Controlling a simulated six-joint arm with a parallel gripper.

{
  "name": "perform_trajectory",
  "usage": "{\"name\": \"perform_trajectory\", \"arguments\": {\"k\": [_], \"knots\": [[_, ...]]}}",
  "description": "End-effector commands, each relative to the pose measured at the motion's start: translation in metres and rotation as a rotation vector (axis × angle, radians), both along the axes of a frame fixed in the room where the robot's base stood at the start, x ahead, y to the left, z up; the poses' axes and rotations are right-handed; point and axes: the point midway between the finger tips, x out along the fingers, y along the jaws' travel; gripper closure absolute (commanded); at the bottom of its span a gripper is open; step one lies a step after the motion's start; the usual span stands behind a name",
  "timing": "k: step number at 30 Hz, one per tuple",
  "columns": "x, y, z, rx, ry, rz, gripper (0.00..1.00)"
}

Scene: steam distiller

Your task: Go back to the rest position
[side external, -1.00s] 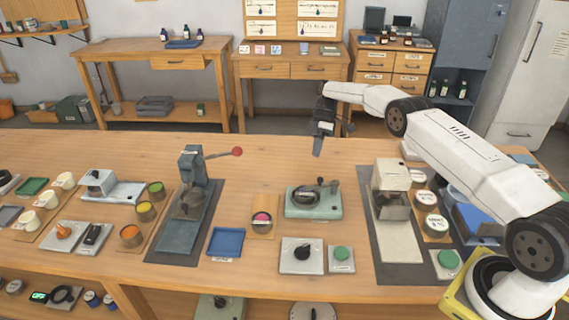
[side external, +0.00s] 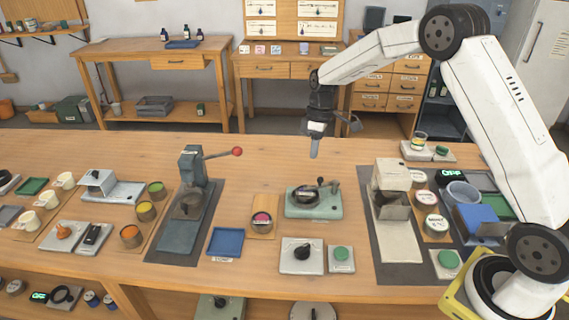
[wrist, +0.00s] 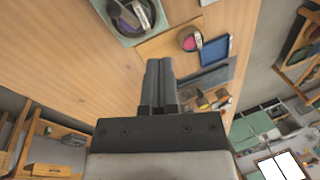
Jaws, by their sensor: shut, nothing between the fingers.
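My gripper (side external: 315,146) is shut and empty. It hangs in the air over the back part of the wooden workbench (side external: 120,240), fingers pointing down, behind the green-grey device with a round basin (side external: 313,202). In the wrist view the two fingers (wrist: 160,68) lie side by side against each other with nothing between them. The green-grey device also shows at the top of the wrist view (wrist: 121,31). My arm is bent upward, with its elbow raised high at the right of the side view.
A press with a red-knobbed lever (side external: 237,152) stands to the left. A blue tray (side external: 225,242) and a cup with pink contents (side external: 261,220) lie nearer the front. The bench's back middle is clear.

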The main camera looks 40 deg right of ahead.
Motion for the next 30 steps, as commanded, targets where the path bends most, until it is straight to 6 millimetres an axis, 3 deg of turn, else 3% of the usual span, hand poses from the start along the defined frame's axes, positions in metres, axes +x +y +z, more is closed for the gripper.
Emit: {"name": "perform_trajectory", "arguments": {"k": [15, 30], "knots": [[-0.089, 0.036, 0.020, -0.139, -0.095, -0.275, 1.00], [-0.194, 0.061, 0.018, -0.171, -0.225, -0.509, 1.00]]}}
